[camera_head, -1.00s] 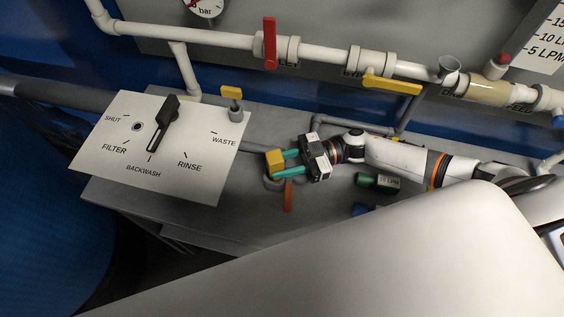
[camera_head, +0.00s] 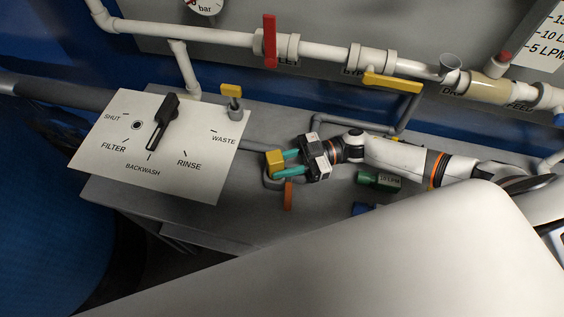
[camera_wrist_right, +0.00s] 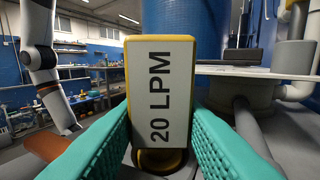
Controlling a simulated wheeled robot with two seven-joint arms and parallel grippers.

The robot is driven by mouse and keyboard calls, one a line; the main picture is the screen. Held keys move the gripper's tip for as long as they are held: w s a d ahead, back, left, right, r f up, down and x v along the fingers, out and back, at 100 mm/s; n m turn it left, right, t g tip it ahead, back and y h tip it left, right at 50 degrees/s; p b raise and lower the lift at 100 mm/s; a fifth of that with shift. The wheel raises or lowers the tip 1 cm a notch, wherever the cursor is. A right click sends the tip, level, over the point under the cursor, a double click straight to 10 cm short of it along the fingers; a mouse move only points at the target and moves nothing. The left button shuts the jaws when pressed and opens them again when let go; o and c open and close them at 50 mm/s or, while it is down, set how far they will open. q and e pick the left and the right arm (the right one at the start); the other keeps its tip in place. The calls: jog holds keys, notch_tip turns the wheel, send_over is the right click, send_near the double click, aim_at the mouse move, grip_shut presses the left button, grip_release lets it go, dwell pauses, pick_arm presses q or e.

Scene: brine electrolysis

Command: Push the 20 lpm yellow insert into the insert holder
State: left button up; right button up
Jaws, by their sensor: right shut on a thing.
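The yellow insert (camera_head: 274,162) is at the right edge of the white valve panel in the head view. In the right wrist view the insert (camera_wrist_right: 161,90) is upright, its label reading 20 LPM. My right gripper (camera_head: 281,166) is shut on it, with green fingers on both sides. The grey insert holder (camera_head: 271,183) is directly under the insert; in the wrist view a round opening (camera_wrist_right: 160,160) shows below it. The insert's lower end is at the holder, but I cannot tell how deep it sits. My left gripper is not in view.
A green 10 LPM insert (camera_head: 378,181) and a blue piece (camera_head: 361,209) lie to the right on the grey bench. An orange handle (camera_head: 288,196) is just below the holder. The valve panel (camera_head: 205,182) is close on the left; white pipes (camera_head: 325,50) run behind.

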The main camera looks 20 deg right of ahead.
jog(key=o, duration=1.1)
jog(key=shift+d+f, duration=0.15)
jog(key=shift+d, duration=0.35)
jog(key=d+b, duration=0.1)
jog(key=d, duration=0.2)
jog(key=d+b, duration=0.1)
jog(key=d, duration=0.2)
jog(key=d+b, duration=0.1)
jog(key=d, duration=0.2)
jog(key=shift+s+d+f+b, duration=0.1)
jog(key=shift+s+d+b, duration=0.2)
jog(key=shift+s+b, duration=0.1)
jog(key=shift+d, duration=0.7)
